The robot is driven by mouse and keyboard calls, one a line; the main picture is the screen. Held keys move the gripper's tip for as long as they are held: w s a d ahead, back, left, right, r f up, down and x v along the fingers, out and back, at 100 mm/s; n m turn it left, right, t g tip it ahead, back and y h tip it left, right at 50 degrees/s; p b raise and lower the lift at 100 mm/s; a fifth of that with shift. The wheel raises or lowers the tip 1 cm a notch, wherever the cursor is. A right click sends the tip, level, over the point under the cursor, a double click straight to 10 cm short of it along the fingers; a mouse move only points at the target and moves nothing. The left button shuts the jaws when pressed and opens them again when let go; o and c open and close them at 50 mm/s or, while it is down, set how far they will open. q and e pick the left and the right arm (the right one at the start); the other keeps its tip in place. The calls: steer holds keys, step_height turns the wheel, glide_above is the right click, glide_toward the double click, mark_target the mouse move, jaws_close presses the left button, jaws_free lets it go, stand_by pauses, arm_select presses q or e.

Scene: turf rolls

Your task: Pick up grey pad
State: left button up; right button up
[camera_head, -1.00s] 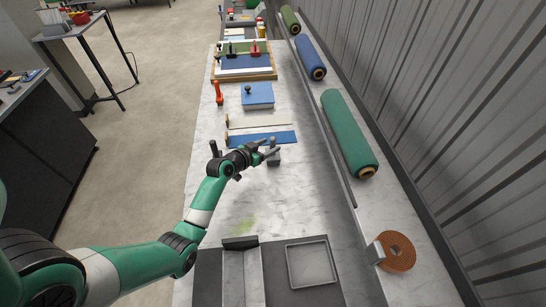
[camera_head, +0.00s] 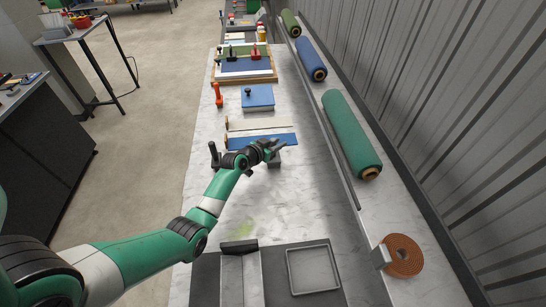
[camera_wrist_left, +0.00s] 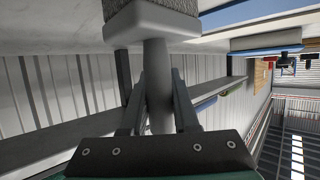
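The grey pad (camera_head: 274,164) is a small block with an upright handle. It stands on the worktop just in front of a blue strip, partly hidden by my left gripper (camera_head: 279,149). The fingers are apart on either side of the handle, with a gap visible on the left. My right gripper is not in view.
The blue strip (camera_head: 262,141) lies just beyond the pad. A blue board (camera_head: 258,98) and an orange tool (camera_head: 218,94) are farther back. A green roll (camera_head: 350,135) lies to the right. A shallow grey tray (camera_head: 313,268) is near the front. The worktop between is clear.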

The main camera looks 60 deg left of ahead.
arm_select(q)
jaws_close()
steer(key=shift+r, duration=0.15)
